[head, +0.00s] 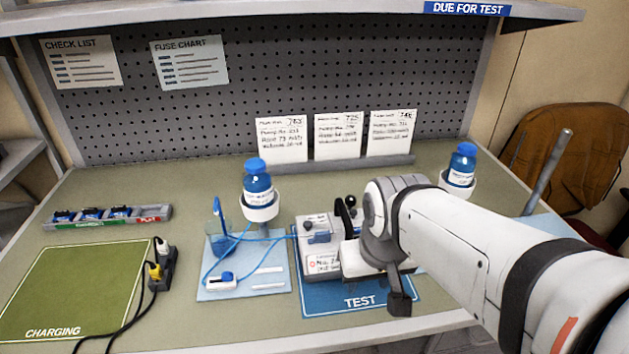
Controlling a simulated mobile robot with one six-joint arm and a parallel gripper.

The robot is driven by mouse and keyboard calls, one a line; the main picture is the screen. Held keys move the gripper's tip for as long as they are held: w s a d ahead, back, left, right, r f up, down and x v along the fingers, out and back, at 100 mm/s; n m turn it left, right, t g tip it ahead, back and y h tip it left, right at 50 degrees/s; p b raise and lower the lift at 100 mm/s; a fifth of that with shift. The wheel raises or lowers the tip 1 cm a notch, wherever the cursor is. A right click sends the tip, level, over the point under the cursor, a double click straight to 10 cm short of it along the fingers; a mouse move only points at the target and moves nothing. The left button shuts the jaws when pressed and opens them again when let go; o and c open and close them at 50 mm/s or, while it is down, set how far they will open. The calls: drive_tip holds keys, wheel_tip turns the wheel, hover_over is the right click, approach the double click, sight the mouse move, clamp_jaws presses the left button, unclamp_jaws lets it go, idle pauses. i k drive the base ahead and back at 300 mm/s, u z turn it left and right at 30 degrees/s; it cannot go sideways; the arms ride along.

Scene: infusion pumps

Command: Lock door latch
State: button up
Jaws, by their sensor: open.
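The infusion pump (313,228), a pale grey-white unit with a label on its front, stands on the blue TEST mat (362,300). A thin blue tube reaches it from the left. My gripper (350,262) is over the pump's right part, at the end of my white arm coming from the lower right. My wrist hides much of the pump's right side. A dark upright piece (343,210) shows behind my gripper; I cannot tell if it is the door latch. The fingertips are hard to make out, and I cannot tell whether they touch the pump.
A blue-capped bottle (257,182) stands in a holder at the pale blue mat (240,290), with blue tubing. Another bottle (462,165) is behind my arm. A fuse tray (108,216), black power sockets (163,268) and a bare green CHARGING mat (75,285) are left. Cards (337,135) stand behind.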

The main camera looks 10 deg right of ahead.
sight(325, 236)
drive_tip(key=u, duration=0.7)
drive_tip(key=k, duration=1.2)
drive_tip(key=z, duration=0.55)
drive_tip(key=i, duration=1.05)
drive_tip(key=z, duration=0.1)
